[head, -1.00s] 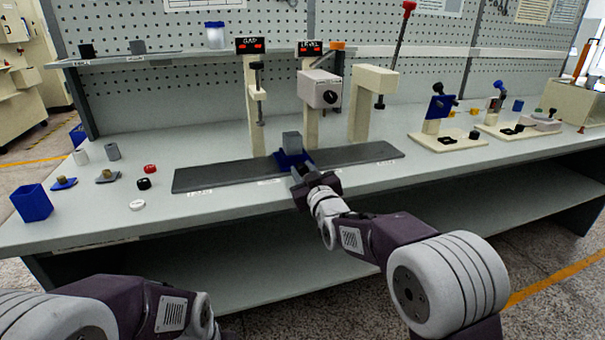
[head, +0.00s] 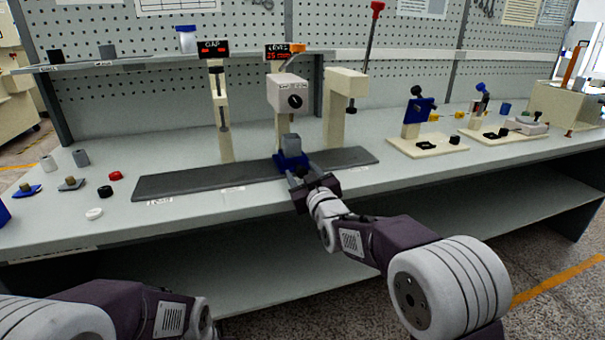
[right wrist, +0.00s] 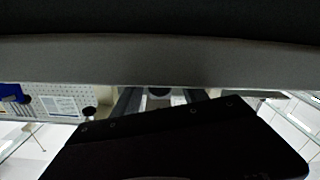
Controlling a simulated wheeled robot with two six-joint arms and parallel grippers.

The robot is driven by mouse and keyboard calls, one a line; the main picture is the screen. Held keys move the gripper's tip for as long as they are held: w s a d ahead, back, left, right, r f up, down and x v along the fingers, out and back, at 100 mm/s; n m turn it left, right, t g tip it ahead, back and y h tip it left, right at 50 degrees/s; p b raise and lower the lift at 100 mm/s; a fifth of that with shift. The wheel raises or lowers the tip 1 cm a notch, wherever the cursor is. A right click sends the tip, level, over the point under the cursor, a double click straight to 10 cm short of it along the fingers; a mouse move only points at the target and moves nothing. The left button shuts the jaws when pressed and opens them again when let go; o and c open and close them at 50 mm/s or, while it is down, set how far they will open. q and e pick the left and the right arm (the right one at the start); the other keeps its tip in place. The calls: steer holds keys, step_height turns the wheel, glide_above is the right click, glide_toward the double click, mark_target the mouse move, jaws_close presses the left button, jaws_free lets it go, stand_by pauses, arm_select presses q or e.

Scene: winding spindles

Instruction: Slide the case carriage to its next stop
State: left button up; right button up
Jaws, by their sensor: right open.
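The blue case carriage (head: 281,163) sits on the long dark rail (head: 190,181) and bears a grey case (head: 291,143). It stands in front of the level station (head: 288,93), right of the rail's middle. My right gripper (head: 298,176) is open at the carriage's near side; I cannot tell whether it touches. The right wrist view is mostly filled by dark and grey surfaces close up, so the carriage is not clear there. Of my left arm only links show at the lower left; its gripper is out of view.
The gap post (head: 222,115) stands behind the rail to the left, and a cream press post (head: 343,100) to the right. Small caps and parts, including a red cap (head: 116,176), lie at the bench's left. A blue-clamp fixture (head: 418,125) stands right, beyond the rail's end.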

steer(key=p+v, duration=0.1)
steer(key=v, duration=0.8)
stand_by(0.3)
